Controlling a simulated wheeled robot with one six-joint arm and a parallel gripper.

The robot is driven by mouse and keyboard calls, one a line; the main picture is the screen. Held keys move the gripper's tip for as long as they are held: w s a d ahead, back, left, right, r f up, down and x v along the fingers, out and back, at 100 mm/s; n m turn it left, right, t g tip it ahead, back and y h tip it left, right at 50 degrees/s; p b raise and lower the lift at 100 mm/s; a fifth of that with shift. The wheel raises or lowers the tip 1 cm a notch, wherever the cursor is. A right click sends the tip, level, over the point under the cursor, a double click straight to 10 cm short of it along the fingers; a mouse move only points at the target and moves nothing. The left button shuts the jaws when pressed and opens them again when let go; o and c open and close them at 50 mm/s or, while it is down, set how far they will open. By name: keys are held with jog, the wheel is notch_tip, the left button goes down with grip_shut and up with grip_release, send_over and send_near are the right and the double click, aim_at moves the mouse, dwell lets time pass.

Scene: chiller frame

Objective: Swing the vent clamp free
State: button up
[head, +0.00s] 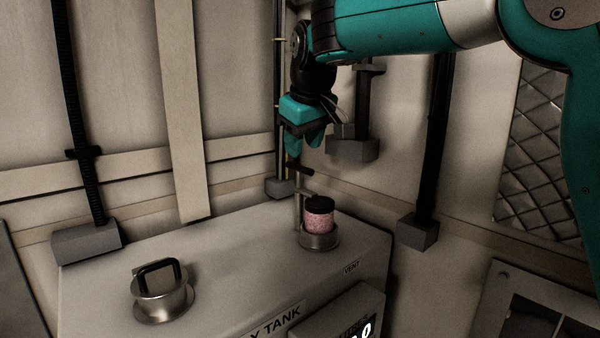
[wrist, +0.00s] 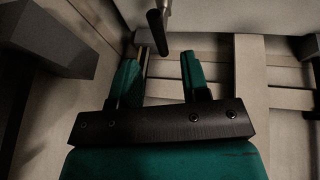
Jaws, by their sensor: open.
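The vent clamp stands on the grey tank. It has a thin metal post (head: 297,212) with a short arm reaching toward a pink cylinder with a black cap (head: 320,215). The cylinder sits in a round metal collar (head: 322,242) near the VENT label. A black handle bar (head: 300,169) tops the clamp. My gripper (head: 305,148) is open and empty, pointing down just above the handle. In the wrist view, the black handle (wrist: 157,34) shows just beyond the gap between my fingertips (wrist: 158,62), not between the fingers. I cannot tell the exact gap.
A second metal collar with a black handle (head: 160,290) stands at the tank's front left. A display box (head: 340,318) juts from the tank's front. Dark vertical pipes on grey blocks (head: 87,242) line the walls, one block (head: 352,147) close behind my gripper.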

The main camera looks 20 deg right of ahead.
aim_at(300, 169)
jog(key=x, duration=0.7)
jog(key=shift+f, duration=0.15)
grip_shut()
